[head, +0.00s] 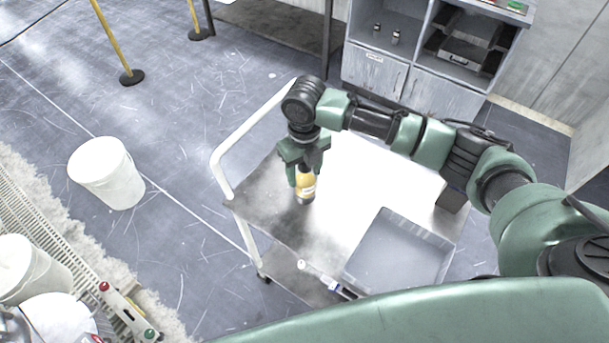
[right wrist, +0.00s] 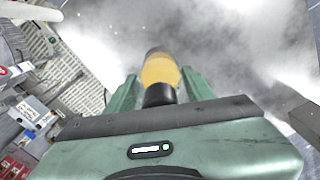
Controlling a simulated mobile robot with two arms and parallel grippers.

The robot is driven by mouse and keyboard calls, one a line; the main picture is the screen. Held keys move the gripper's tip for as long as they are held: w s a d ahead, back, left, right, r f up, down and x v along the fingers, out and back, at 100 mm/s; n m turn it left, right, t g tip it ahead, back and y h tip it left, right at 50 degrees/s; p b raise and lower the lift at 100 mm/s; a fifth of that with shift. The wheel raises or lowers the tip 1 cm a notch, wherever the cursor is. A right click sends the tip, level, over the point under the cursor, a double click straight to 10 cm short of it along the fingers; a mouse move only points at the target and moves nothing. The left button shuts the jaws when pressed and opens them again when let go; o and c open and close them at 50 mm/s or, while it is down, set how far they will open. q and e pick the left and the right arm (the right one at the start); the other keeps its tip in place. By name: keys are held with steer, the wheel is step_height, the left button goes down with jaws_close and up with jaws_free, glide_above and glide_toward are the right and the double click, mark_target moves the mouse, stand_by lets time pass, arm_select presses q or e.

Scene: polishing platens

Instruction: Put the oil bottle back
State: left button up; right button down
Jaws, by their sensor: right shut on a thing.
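The oil bottle (head: 306,187) is yellow-amber with a dark top and stands upright at the cart's left part. My right gripper (head: 304,166) points down and is shut around its upper part. In the right wrist view the bottle (right wrist: 160,72) sits between the two green fingers (right wrist: 158,95). The bottle's base is at or just above the cart top (head: 254,199); I cannot tell whether it touches. My left gripper is not in view.
A grey tray (head: 398,252) lies at the cart's front right. A small dark block (head: 452,198) stands at its right edge. A white rail (head: 222,170) runs along the left end. A white bucket (head: 106,173) stands on the floor, and a cabinet (head: 375,70) is behind.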

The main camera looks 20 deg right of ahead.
step_height(320, 180, down, 2)
steer(key=shift+f, duration=0.2)
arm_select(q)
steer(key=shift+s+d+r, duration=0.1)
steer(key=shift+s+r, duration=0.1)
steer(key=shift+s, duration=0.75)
arm_select(e)
steer(key=shift+f, duration=0.2)
steer(key=shift+f, duration=0.2)
steer(key=c, duration=0.6)
jaws_free()
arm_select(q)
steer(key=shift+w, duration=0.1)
arm_select(e)
steer(key=shift+o, duration=0.2)
steer(key=shift+r, duration=0.15)
step_height(320, 180, up, 11)
steer(key=b, duration=0.3)
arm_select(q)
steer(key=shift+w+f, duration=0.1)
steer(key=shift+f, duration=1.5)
arm_select(e)
steer(key=shift+r, duration=0.55)
